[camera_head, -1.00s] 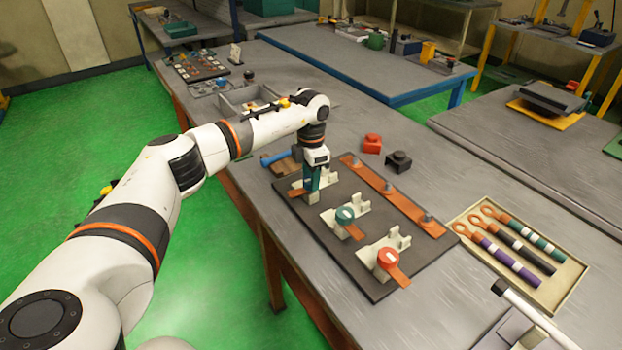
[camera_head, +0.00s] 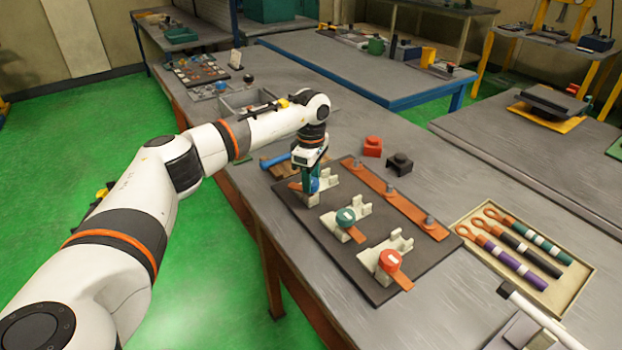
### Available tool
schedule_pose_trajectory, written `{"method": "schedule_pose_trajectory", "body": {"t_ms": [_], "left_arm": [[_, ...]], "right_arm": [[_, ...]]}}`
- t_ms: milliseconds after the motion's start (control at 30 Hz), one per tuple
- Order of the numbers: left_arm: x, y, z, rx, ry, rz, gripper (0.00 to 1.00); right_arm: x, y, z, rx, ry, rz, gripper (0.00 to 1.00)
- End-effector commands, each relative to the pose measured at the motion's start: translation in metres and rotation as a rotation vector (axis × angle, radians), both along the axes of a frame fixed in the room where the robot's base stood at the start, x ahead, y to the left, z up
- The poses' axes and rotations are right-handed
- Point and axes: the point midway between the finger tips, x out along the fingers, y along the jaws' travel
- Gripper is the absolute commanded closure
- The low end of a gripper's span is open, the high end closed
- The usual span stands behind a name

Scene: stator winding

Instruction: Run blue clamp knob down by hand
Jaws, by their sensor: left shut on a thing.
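The blue clamp knob (camera_head: 314,185) sits on the farthest of three pale clamp blocks on a dark board (camera_head: 375,289). My left gripper (camera_head: 312,182) points down over this block and is shut on the blue knob, its fingers hiding part of it. The green knob (camera_head: 345,217) is on the middle clamp and the red knob (camera_head: 389,261) on the nearest clamp. Orange copper tabs stick out beside the clamps. My right gripper is not in view.
A copper bar (camera_head: 393,196) with several studs lies along the board's right side. A red block (camera_head: 373,147) and a black block (camera_head: 399,164) stand behind it. A tray (camera_head: 568,301) of coloured cable leads is at the right. A blue-handled tool (camera_head: 277,160) lies behind my gripper.

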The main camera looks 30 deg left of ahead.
Motion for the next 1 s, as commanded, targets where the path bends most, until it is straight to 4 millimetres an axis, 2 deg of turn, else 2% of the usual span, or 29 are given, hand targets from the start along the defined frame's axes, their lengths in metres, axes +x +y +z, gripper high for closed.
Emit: {"method": "schedule_pose_trajectory", "body": {"t_ms": [33,700,733,833,1000], "left_arm": [[0.0034,0.0022,0.0071,0.000,-0.017,-0.013,0.83],[0.0035,0.0024,0.0074,0.001,-0.017,-0.071,0.83],[0.0035,0.0024,0.0074,0.001,-0.017,-0.071,0.57],[0.0030,0.0020,0.0066,0.000,-0.014,-0.071,0.41],[0.0020,0.0011,0.0042,0.000,-0.009,-0.073,0.39]], "right_arm": [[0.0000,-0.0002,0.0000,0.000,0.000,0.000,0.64],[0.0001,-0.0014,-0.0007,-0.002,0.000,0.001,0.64],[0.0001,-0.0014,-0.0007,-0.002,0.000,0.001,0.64],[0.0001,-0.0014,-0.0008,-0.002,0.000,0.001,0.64],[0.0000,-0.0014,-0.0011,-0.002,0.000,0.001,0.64]]}}
